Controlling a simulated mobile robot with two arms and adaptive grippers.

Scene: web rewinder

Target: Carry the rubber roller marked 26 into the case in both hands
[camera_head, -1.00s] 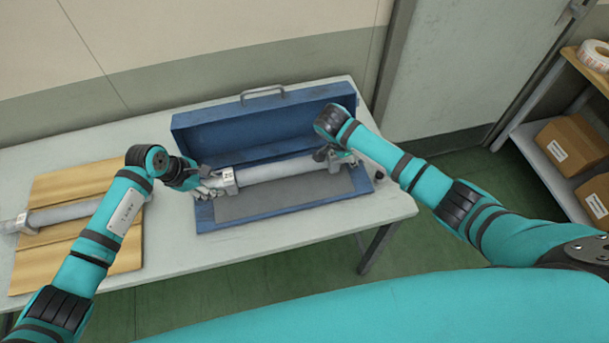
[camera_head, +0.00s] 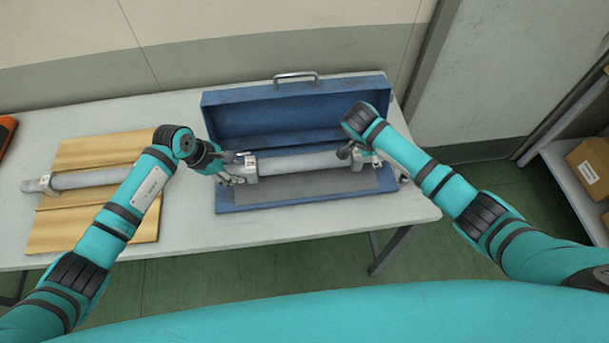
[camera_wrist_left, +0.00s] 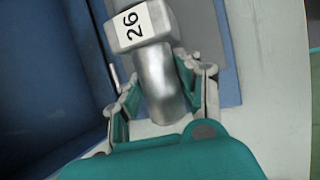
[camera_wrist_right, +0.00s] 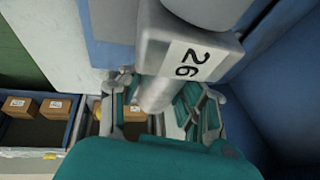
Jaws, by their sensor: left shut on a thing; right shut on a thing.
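The grey rubber roller marked 26 (camera_head: 300,162) lies level, left to right, over the open blue case (camera_head: 290,196). My left gripper (camera_head: 236,175) is shut on its left end journal, beside the block labelled 26; the left wrist view shows this label (camera_wrist_left: 132,24) and the metal journal between the fingers (camera_wrist_left: 160,95). My right gripper (camera_head: 372,160) is shut on the right end, and the right wrist view shows a 26 label (camera_wrist_right: 188,60) there. The case lid (camera_head: 300,110) stands open at the back. I cannot tell whether the roller touches the case's grey bottom.
An orange and black object (camera_head: 6,132) is at the left edge. A shelf with cardboard boxes (camera_head: 590,165) stands right. Bare table (camera_head: 400,208) lies right of the case.

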